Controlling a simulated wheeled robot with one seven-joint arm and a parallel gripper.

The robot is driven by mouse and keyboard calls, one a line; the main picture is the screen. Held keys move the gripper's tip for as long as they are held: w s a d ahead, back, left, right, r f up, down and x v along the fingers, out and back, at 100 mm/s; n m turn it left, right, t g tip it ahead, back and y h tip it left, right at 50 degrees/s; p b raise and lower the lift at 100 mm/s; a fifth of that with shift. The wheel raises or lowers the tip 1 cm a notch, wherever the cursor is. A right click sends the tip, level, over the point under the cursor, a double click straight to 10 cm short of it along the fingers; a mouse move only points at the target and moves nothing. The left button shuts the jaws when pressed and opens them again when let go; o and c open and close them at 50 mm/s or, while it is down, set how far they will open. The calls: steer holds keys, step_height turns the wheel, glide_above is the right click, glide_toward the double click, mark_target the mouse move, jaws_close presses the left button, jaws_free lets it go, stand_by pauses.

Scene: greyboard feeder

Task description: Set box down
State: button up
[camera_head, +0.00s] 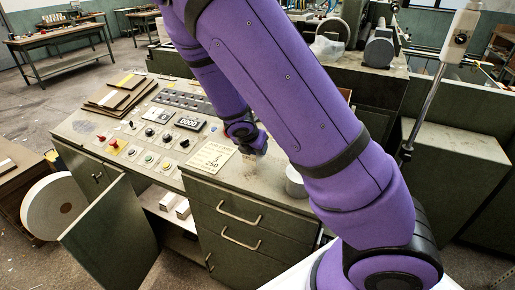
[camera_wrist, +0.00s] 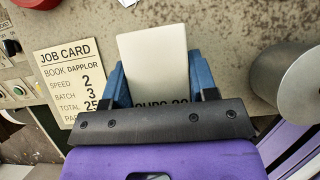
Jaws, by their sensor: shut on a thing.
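A cream box (camera_wrist: 152,60) with dark lettering, partly hidden by my gripper's palm, sits between the blue fingers in the wrist view. My gripper (camera_wrist: 160,80) is shut on this box. In the head view my gripper (camera_head: 248,136) is over the console top (camera_head: 268,178), right of the control panel, and the box is mostly hidden there. I cannot tell whether the box touches the surface.
A job card (camera_wrist: 75,78) lies left of the box. A metal cylinder (camera_wrist: 304,85) stands to its right. Buttons and dials (camera_head: 150,132) fill the console's left part. Below, a cabinet door (camera_head: 110,240) hangs open, with small pale boxes (camera_head: 170,200) inside.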

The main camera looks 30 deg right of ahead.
steer(key=w+d, duration=0.2)
steer(key=w, duration=0.1)
steer(key=shift+w+d+f, duration=0.1)
steer(key=shift+d+f, duration=0.1)
steer(key=shift+d, duration=0.2)
steer(key=shift+f, duration=1.75)
steer(key=shift+f, duration=0.1)
steer(key=o, duration=1)
steer(key=shift+c, duration=0.2)
